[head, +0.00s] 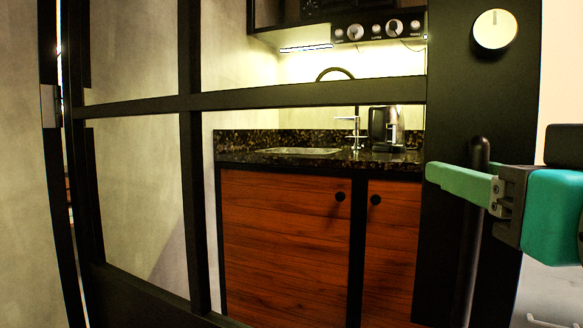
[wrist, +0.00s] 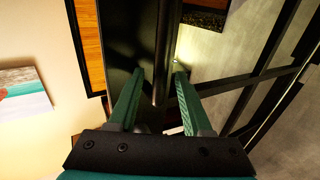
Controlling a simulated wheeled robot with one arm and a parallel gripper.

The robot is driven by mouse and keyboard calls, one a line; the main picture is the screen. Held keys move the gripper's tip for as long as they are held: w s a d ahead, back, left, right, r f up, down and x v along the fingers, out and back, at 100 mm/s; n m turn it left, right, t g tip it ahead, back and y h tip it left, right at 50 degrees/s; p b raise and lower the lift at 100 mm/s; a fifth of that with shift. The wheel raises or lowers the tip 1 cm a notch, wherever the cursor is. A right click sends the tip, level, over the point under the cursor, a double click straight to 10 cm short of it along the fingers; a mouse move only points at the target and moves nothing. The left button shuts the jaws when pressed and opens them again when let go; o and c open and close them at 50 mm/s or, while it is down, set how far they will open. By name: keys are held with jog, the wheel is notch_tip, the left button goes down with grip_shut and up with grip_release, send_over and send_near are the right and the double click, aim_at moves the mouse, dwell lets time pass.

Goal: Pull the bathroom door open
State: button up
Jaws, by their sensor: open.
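The door (head: 305,97) is a black frame with large see-through panes and a wide black stile on its right side. Its handle (head: 468,255) is a long vertical black bar on that stile. My gripper (head: 462,182) is at the handle from the right, one green finger crossing in front of the bar. In the wrist view the handle (wrist: 168,45) runs between the two open fingers of my gripper (wrist: 159,75), with space visible beside the bar. I cannot tell whether a finger touches it. The second finger is mostly hidden in the head view.
Behind the panes are a dark stone counter (head: 335,160) with a sink (head: 300,150), a tap and wooden cabinets (head: 285,240). A round white knob (head: 495,31) is on the stile above the handle. A hinge (head: 49,106) shows at the left. A picture (wrist: 22,95) hangs on the pale wall.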

jog(key=s, duration=0.7)
jog(key=shift+s+a, duration=0.4)
jog(key=shift+a, duration=0.05)
